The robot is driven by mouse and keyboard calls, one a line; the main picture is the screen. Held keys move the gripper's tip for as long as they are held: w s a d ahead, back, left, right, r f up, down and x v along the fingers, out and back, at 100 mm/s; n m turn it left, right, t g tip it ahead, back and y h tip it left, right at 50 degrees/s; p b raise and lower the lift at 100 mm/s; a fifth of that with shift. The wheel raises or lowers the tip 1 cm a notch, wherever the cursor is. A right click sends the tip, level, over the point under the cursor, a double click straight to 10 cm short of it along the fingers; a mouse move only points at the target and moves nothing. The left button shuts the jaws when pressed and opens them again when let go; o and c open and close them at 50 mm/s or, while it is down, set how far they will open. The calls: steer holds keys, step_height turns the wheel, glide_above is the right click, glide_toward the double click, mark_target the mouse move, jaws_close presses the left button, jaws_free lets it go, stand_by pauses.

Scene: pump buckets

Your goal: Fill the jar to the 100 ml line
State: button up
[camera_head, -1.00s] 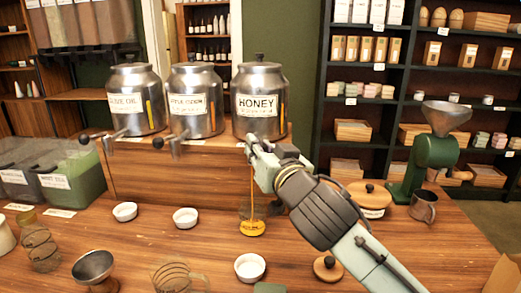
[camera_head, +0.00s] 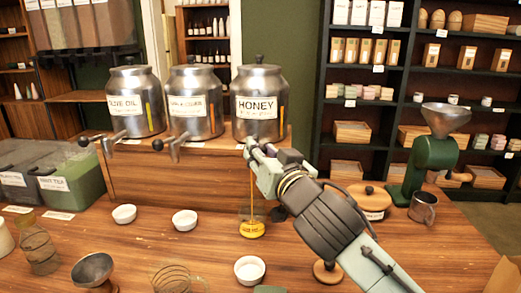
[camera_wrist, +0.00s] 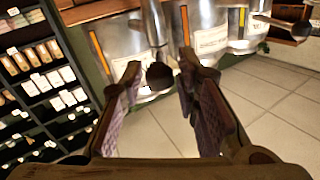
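The jar (camera_head: 251,230) stands on the counter below the honey tank (camera_head: 260,100), with amber honey in its lower part. A thin honey stream (camera_head: 252,190) runs down into it from the tap. The jar's line marks are too small to read. My gripper (camera_head: 258,150) is at the honey tap, above and slightly right of the jar, and hides most of the tap. In the wrist view my gripper (camera_wrist: 165,95) is open, with a clear gap between its fingers. A dark round tap knob (camera_wrist: 160,76) shows in that gap, apart from both fingers.
Olive oil (camera_head: 135,100) and another labelled tank (camera_head: 194,103) stand left of the honey.

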steer(key=v, duration=0.6)
stand_by(5.9)
